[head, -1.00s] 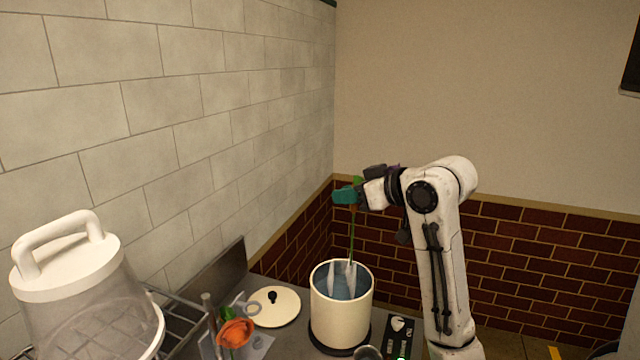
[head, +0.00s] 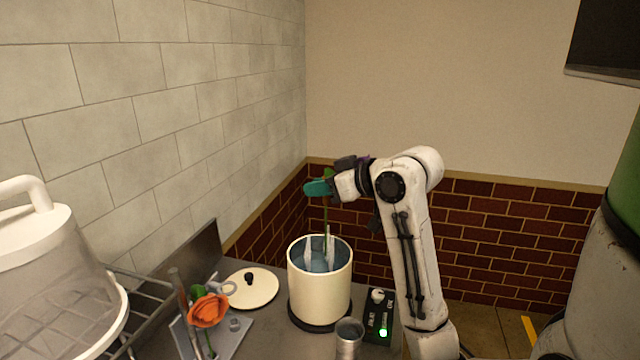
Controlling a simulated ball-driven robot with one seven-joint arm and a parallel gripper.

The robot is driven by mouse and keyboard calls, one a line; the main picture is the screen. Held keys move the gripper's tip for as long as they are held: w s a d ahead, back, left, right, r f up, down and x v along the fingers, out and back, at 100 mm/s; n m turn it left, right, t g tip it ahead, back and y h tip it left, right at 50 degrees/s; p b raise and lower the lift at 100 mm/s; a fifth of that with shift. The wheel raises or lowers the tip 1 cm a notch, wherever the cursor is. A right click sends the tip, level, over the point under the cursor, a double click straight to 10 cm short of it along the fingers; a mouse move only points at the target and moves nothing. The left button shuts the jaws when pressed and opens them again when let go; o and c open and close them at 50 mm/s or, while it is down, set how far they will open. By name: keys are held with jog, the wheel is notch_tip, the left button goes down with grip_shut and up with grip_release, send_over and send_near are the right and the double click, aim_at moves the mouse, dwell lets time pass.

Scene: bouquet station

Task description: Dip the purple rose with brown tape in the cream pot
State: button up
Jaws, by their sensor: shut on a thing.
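My gripper (head: 322,188), with a teal fingertip, is shut on a thin green stem (head: 325,213) above the cream pot (head: 320,288). The stem hangs nearly upright, its lower part reaching the pot's mouth. I cannot clearly make out brown tape. The pot is open, with blue-grey contents and pale streaks inside. The stem's lower end is hard to tell there.
A cream lid (head: 262,292) with a black knob lies left of the pot. An orange rose (head: 208,310) stands at front left. A metal cup (head: 348,338) and a control box with a green light (head: 382,322) are at front right. A clear-sided cover (head: 50,290) is far left.

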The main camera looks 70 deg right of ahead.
notch_tip(320, 180, down, 8)
jog(key=b, duration=0.4)
jog(key=shift+b, duration=0.3)
jog(key=shift+r, duration=0.15)
dwell(4.9)
notch_tip(320, 180, up, 11)
jog(key=p, duration=1)
jog(key=shift+r+p, duration=0.15)
jog(key=shift+p, duration=0.15)
